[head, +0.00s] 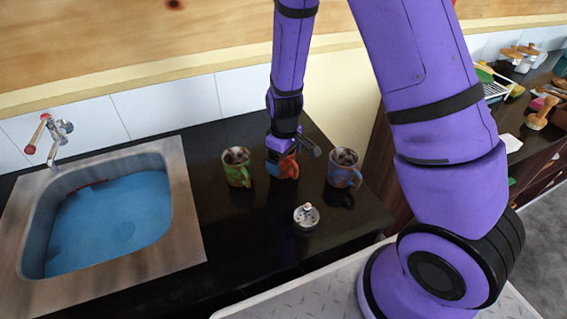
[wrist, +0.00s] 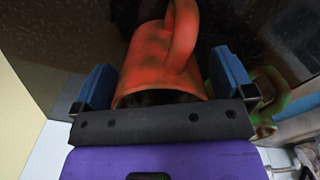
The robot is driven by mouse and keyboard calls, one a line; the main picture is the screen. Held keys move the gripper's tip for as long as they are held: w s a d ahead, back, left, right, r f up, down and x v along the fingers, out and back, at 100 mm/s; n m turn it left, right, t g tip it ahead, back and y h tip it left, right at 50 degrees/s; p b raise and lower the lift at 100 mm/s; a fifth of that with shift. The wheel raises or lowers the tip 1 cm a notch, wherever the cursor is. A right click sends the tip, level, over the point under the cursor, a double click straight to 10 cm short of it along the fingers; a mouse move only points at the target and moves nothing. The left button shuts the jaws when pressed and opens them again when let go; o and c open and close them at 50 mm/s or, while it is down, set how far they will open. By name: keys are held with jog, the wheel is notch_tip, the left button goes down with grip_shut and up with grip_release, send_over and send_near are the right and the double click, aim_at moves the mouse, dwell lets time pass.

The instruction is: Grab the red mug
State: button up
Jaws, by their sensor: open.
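The red mug (head: 288,168) stands on the dark counter between a green mug (head: 237,167) and a blue mug (head: 344,169). In the head view my gripper (head: 286,156) is right over it and hides part of it. In the wrist view the red mug (wrist: 163,62) lies between the two blue fingertips of my gripper (wrist: 163,88), with its handle toward the top of the picture. The fingers are spread apart, with a visible gap at the left finger. The gap at the right finger is small, and contact there is hard to tell.
A small white-and-grey lidded item (head: 306,216) stands in front of the mugs. A metal sink (head: 187,218) with blue inside is at the left, with a tap (head: 50,135) behind. The green mug (wrist: 266,100) shows close beside the right finger in the wrist view.

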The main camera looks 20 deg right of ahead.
jog(key=c, duration=1.1)
jog(key=shift+o, duration=0.2)
jog(key=shift+r, duration=0.2)
